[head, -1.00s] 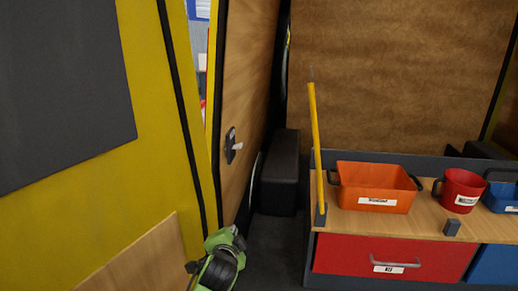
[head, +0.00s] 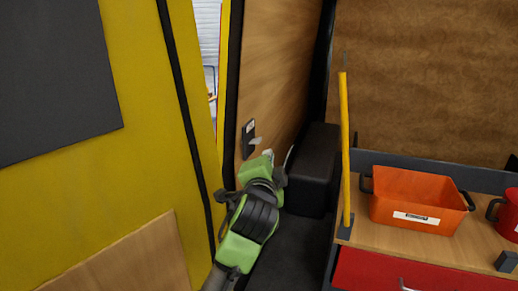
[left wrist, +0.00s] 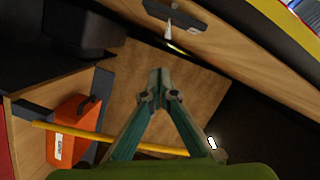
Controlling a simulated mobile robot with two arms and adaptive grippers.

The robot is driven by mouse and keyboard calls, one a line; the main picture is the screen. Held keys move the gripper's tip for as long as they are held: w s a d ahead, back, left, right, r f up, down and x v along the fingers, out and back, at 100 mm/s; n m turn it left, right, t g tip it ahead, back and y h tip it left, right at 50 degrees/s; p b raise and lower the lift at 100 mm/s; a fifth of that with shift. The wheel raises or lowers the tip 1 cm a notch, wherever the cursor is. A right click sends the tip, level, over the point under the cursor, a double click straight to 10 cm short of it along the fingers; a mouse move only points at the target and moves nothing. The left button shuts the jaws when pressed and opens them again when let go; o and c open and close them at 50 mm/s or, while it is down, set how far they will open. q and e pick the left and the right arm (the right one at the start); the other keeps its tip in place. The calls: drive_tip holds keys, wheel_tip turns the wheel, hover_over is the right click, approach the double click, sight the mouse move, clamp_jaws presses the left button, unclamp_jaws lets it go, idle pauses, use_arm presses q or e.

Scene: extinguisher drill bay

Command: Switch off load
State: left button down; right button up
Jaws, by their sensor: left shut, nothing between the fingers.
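A switch (head: 248,138) with a dark plate and a small pale lever is mounted on the wooden wall panel at the left. In the left wrist view the switch (left wrist: 178,14) is at the top, its pale lever pointing down toward my fingers. My left gripper (head: 267,156) is just below and to the right of the switch in the head view, on a green and black arm. Its fingertips (left wrist: 156,73) meet with nothing between them, and they look apart from the lever. My right gripper is in neither view.
A workbench on the right carries an orange bin (head: 415,203) and a red mug (head: 509,214). A yellow upright bar (head: 345,145) stands at its near left corner. A black box (head: 313,165) sits behind my arm. A yellow panel (head: 150,130) closes the left side.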

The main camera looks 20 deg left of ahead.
sight(254, 142)
use_arm(q)
drive_tip(key=w+a+f+p, duration=0.2)
drive_tip(key=w+a+p, duration=0.2)
drive_tip(key=w, duration=0.4)
drive_tip(key=shift+w+a+f+p, duration=0.3)
drive_tip(key=shift+a+f+p, duration=0.05)
drive_tip(key=shift+a, duration=0.35)
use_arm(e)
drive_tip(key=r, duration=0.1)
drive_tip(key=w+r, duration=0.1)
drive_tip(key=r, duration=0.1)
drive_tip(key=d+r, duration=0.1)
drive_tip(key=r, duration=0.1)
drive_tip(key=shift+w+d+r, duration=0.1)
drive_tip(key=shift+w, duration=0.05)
use_arm(q)
drive_tip(key=shift+w+d, duration=0.1)
drive_tip(key=shift+f, duration=0.1)
